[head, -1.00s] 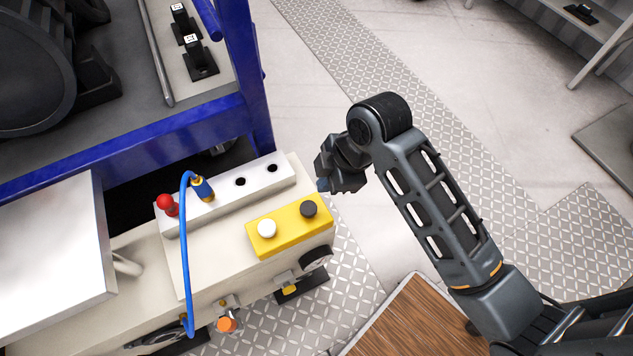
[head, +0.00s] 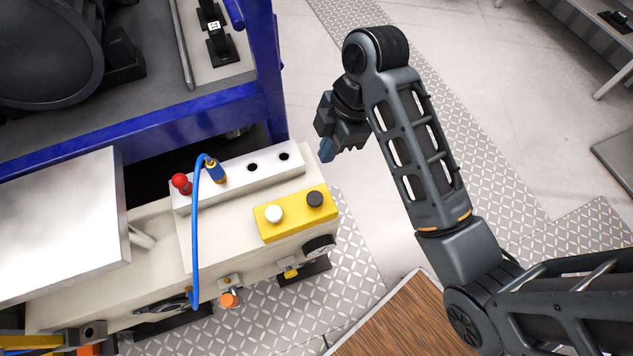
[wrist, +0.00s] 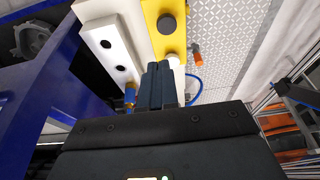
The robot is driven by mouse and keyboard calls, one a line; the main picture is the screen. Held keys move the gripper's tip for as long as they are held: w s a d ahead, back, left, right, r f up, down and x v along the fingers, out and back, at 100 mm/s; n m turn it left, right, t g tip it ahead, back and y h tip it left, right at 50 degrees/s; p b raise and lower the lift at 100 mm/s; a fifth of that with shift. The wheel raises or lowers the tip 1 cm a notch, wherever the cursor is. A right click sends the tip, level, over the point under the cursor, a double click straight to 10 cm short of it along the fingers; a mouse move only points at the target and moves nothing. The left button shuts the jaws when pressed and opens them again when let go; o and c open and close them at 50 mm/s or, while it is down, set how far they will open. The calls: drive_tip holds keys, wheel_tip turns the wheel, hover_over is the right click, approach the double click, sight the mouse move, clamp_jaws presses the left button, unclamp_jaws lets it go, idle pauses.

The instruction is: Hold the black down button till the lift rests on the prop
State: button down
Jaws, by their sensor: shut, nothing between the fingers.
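The black button (head: 315,198) sits on a yellow panel (head: 297,222), beside a white button (head: 273,214). The wrist view also shows the black button (wrist: 167,23), with the white button (wrist: 173,60) partly behind my fingertips. My gripper (head: 327,151) is shut and empty. It hangs above and beyond the control box's right end, apart from the black button. In the wrist view my closed fingers (wrist: 159,68) point toward the panel. The blue frame (head: 180,125) stands behind the box. I cannot make out the lift's prop or any contact with it.
A silver block (head: 235,178) with a red knob (head: 181,183) and a blue hose (head: 196,240) lies left of the yellow panel. A pale metal cover (head: 60,220) is at the left. Open floor lies right of the box, with a wooden board (head: 415,320) in front.

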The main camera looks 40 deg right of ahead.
approach(313, 192)
drive_tip(key=x, duration=0.5)
drive_tip(key=shift+w+a+f, duration=0.1)
drive_tip(key=shift+a, duration=0.15)
drive_tip(key=shift+f, duration=0.65)
